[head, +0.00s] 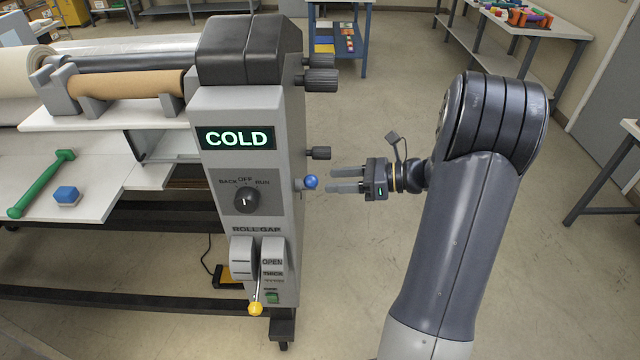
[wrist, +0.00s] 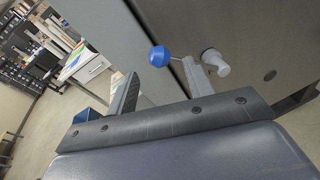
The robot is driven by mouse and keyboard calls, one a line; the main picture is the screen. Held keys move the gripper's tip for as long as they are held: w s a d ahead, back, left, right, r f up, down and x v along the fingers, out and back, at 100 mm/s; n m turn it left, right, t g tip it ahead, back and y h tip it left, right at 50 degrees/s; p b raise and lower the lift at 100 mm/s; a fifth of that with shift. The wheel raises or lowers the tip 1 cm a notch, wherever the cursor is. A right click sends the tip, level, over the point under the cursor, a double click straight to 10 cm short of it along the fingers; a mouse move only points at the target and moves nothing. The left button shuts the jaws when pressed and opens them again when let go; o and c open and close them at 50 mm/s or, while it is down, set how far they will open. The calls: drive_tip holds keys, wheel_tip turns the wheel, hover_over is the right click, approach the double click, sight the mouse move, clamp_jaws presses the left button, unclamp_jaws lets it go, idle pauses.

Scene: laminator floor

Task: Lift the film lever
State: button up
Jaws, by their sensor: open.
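The laminator (head: 250,110) has a lever with a blue ball knob (head: 311,182) sticking out from the right side of its end housing. No label shows on this lever. In the wrist view the blue knob (wrist: 159,56) sits on a thin rod beyond my fingers. My gripper (head: 346,180) is open and empty, with its fingers pointing left toward the knob. The fingertips are close to the knob, and it appears between the two fingers (wrist: 160,85) in the wrist view. I cannot tell whether they touch.
The housing has a COLD display (head: 236,138), a rotary dial (head: 246,200) and a yellow-knobbed roll gap lever (head: 256,308). Black knobs (head: 320,80) project above the blue one. Floor right of the housing is clear.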

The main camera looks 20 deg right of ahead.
sight(312, 183)
drive_tip(key=v, duration=0.4)
drive_tip(key=p+x, duration=0.2)
drive_tip(key=x, duration=0.8)
drive_tip(key=shift+w+a, duration=0.1)
drive_tip(key=shift+a, duration=0.1)
drive_tip(key=shift+w+a, duration=0.1)
drive_tip(key=shift+a, duration=0.15)
drive_tip(key=shift+f, duration=0.1)
drive_tip(key=shift+d, duration=0.1)
